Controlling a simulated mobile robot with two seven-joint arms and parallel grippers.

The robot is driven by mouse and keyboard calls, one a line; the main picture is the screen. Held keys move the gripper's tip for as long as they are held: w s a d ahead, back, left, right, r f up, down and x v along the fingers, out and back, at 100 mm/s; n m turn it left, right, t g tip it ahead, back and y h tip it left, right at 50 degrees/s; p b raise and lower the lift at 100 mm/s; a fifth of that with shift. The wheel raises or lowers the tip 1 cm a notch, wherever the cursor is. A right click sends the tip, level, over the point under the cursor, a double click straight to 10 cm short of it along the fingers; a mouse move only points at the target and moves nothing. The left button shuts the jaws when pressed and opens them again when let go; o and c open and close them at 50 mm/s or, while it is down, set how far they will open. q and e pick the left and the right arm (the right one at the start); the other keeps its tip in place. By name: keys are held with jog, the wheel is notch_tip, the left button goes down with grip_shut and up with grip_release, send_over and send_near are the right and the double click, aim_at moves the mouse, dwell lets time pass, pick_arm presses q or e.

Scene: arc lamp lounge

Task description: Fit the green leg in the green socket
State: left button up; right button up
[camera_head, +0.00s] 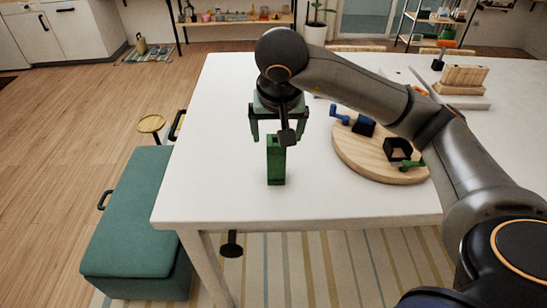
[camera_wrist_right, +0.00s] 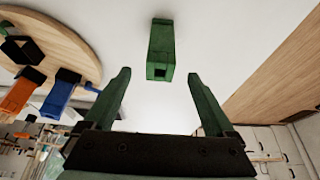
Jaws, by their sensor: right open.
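A green block (camera_head: 276,165), which I take for the green leg, stands upright on the white table, with a dark square hole in its upper end. It also shows in the right wrist view (camera_wrist_right: 160,52). My right gripper (camera_head: 279,138) is open just above it, its green fingers on either side and apart from it. The fingers also frame it in the wrist view (camera_wrist_right: 158,78). On a round wooden board (camera_head: 360,158) sits a black square frame (camera_head: 398,148) with a green part (camera_head: 413,163) beside it, possibly the green socket. My left gripper is not in view.
A wooden rack (camera_head: 464,76) stands at the back right. The table's left front is clear. A teal bench (camera_head: 130,215) stands left.

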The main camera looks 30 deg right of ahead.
aim_at(276, 155)
jog(key=p+x, duration=0.1)
jog(key=x, duration=1)
jog(key=shift+f, duration=0.35)
jog(key=shift+c, duration=0.3)
grip_shut()
jog(key=shift+w, duration=0.1)
